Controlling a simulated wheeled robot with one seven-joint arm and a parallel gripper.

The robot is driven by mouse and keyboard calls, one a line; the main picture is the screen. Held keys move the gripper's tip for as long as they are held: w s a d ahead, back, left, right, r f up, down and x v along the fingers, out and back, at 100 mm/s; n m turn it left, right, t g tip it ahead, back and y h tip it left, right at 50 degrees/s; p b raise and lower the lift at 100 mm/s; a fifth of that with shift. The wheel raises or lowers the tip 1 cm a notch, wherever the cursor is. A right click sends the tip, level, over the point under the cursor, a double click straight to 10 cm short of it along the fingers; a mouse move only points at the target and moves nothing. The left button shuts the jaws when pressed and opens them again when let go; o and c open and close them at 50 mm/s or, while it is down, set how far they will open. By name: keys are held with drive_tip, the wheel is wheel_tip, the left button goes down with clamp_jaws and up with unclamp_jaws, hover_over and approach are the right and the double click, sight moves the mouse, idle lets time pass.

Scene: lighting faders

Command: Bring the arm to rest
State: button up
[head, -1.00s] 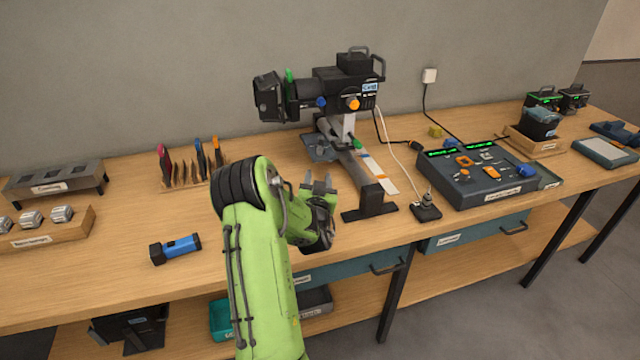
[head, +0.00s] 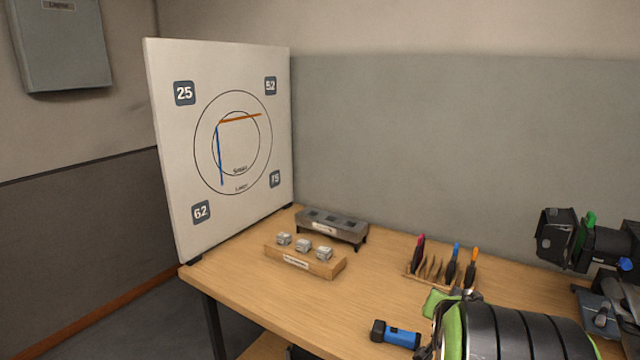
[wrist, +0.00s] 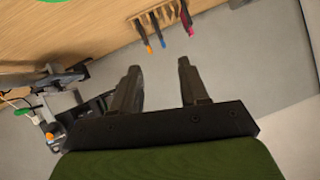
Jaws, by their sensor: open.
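My gripper (wrist: 156,92) shows in the wrist view with its two dark fingers apart and nothing between them. Beyond the fingers are the grey wall and the bench edge. The stage light (head: 598,242) stands at the right edge of the head view, partly cut off. It also shows at the left of the wrist view (wrist: 75,82).
A white target board (head: 180,140) stands at the bench's left end. A wooden block with metal pieces (head: 305,260), a grey rack (head: 333,228), a tool stand (head: 440,280) and a blue flashlight (head: 396,334) are on the bench. The bench's left middle (head: 240,300) is clear.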

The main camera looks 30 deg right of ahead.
drive_tip(key=a+r+n+y, duration=0.3)
drive_tip(key=a+n+y, duration=0.15)
drive_tip(key=a, duration=1.05)
drive_tip(key=s+a+n+g+y, duration=0.2)
drive_tip(key=s+a+n+y, duration=0.2)
drive_tip(key=s+a+n, duration=0.4)
drive_tip(key=s+a+p, duration=0.1)
drive_tip(key=s+a, duration=0.6)
drive_tip(key=a, duration=0.2)
drive_tip(key=shift+s+a+f, duration=0.25)
drive_tip(key=shift+a+f, duration=0.05)
drive_tip(key=shift+a, duration=0.1)
drive_tip(key=shift+y, duration=0.25)
